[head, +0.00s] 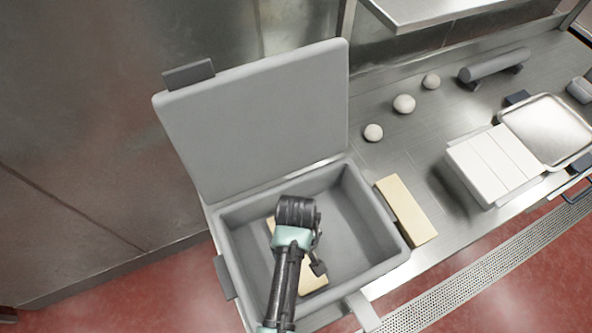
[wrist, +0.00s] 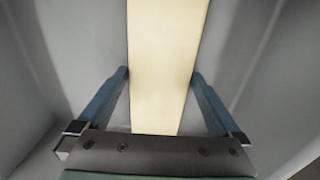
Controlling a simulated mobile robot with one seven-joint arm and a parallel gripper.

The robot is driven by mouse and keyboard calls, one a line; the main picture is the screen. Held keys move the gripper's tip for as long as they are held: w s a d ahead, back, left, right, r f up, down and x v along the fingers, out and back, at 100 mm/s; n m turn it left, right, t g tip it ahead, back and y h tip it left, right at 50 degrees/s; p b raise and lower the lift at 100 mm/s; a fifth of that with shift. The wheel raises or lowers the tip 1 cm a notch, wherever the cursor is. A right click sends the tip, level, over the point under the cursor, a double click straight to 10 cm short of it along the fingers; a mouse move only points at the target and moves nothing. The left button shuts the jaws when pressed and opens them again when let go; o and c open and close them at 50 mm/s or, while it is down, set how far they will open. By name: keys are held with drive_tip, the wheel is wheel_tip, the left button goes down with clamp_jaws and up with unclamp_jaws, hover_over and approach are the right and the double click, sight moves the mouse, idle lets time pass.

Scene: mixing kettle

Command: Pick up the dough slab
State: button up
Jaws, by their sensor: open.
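A pale yellow dough slab (head: 313,279) lies inside an open grey box (head: 375,272), partly hidden by my arm in the head view. In the wrist view the slab (wrist: 165,50) runs lengthwise away from me, between my open fingers. My gripper (wrist: 161,74) has one finger on each side of the slab; whether they touch its edges I cannot tell. In the head view my gripper is over the box, its fingertips hidden behind my wrist. A second pale yellow slab (head: 406,210) lies on the counter just right of the box.
The box's grey lid (head: 255,120) stands open at the back. Several dough balls (head: 404,103), a grey roller (head: 495,65), a white block (head: 494,163) and a metal tray (head: 548,128) are on the steel counter. The box walls surround my gripper closely.

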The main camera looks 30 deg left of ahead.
drive_tip(key=c, duration=1.5)
drive_tip(key=shift+r, duration=0.1)
clamp_jaws()
drive_tip(key=shift+w, duration=0.1)
